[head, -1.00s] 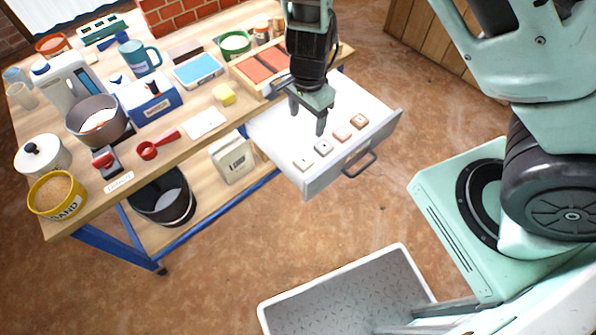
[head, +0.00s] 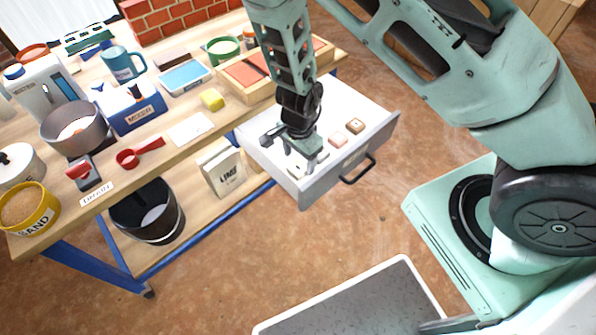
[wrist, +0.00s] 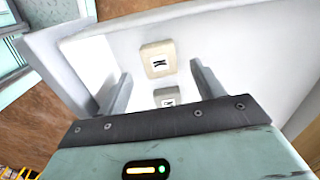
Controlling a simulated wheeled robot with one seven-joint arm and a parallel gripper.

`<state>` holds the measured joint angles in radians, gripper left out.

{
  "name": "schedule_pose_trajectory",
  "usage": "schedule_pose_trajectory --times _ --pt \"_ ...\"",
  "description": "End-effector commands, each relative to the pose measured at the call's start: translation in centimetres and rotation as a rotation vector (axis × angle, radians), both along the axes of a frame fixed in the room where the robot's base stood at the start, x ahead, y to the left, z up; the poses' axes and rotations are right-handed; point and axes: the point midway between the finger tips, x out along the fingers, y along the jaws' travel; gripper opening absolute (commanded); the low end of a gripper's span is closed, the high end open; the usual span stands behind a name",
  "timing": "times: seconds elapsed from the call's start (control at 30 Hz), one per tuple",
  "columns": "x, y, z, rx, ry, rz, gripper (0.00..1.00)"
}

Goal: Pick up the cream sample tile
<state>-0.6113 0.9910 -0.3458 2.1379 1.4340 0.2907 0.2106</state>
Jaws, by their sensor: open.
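The cream sample tile (wrist: 158,59) is a small rounded square with a black mark, lying flat on the white floor of the pulled-out drawer (head: 392,131). In the head view a pale tile (head: 295,172), apparently the same one, is partly hidden at the near left end of the row. My gripper (wrist: 161,70) is open and empty, pointing down into the drawer. In the wrist view its fingers stand to the left and right of the cream tile's line. It also shows over the drawer's left part in the head view (head: 300,158).
A whiter tile (wrist: 167,97) lies close beside the cream one, also between the finger lines. A pink tile (head: 338,140) and a tan tile (head: 355,126) continue the row. Drawer walls surround them. The cluttered workbench (head: 215,122) is at the left.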

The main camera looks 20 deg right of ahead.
Motion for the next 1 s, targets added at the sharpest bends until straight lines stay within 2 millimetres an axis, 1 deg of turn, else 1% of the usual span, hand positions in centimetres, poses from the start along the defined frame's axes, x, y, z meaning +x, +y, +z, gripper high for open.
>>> schedule_pose_trajectory --times 0.03,0.17,0.27,0.47,0.5,0.57,0.6,0.63,0.67,0.9,1.0 --pt "0.0 0.0 -1.3 -0.002 0.002 0.001 0.67" --pt "0.1 0.0 -2.6 -0.001 0.001 0.0 0.67" --pt "0.1 0.0 -2.9 -0.001 0.0 0.0 0.67" --pt "0.1 0.0 -2.8 0.0 -0.001 0.0 0.67" --pt "0.1 0.0 -2.8 0.0 0.0 0.0 0.56" --pt "0.1 0.0 -2.8 0.0 0.0 0.0 0.39" --pt "0.1 0.0 -2.8 0.0 0.0 0.0 0.28" --pt "0.1 0.0 -2.8 0.0 0.0 0.0 0.2" --pt "0.1 0.0 -2.8 0.0 0.0 0.0 0.18" --pt "0.1 0.0 -2.7 0.0 -0.001 0.0 0.18" --pt "0.1 0.0 -2.0 0.0 -0.001 0.002 0.18"
